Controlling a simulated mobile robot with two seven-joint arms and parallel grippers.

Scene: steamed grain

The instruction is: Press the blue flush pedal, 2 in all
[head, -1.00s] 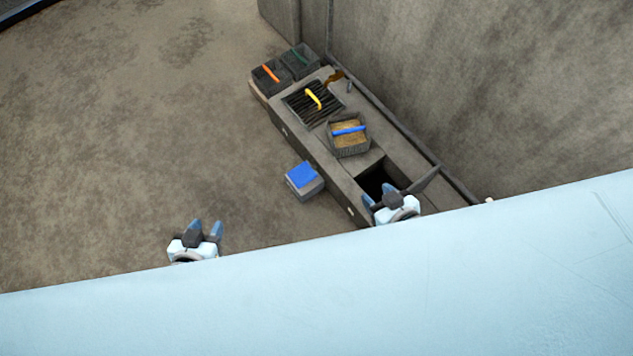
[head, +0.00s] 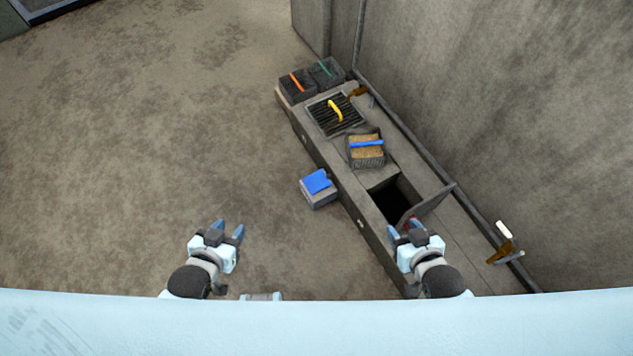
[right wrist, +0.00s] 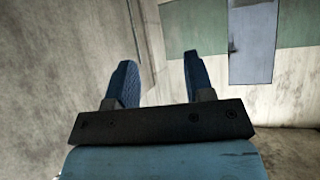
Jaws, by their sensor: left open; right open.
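The blue flush pedal (head: 317,181) sits on a small grey block on the floor, against the near side of the long counter. My left gripper (head: 227,229) is open and empty over bare floor, to the left of and nearer than the pedal. My right gripper (head: 404,228) is open and empty by the counter's near part, right of the pedal and close to the dark opening. The right wrist view shows its two blue fingers (right wrist: 158,85) spread apart with nothing between them. The pedal is not in the right wrist view.
The counter (head: 350,205) holds a basket of grain with a blue handle (head: 366,152), a grate with a yellow handle (head: 335,115), two dark boxes (head: 312,80) and a dark opening (head: 391,200) with a raised lid (head: 430,203). A wall stands behind. The floor at left is clear.

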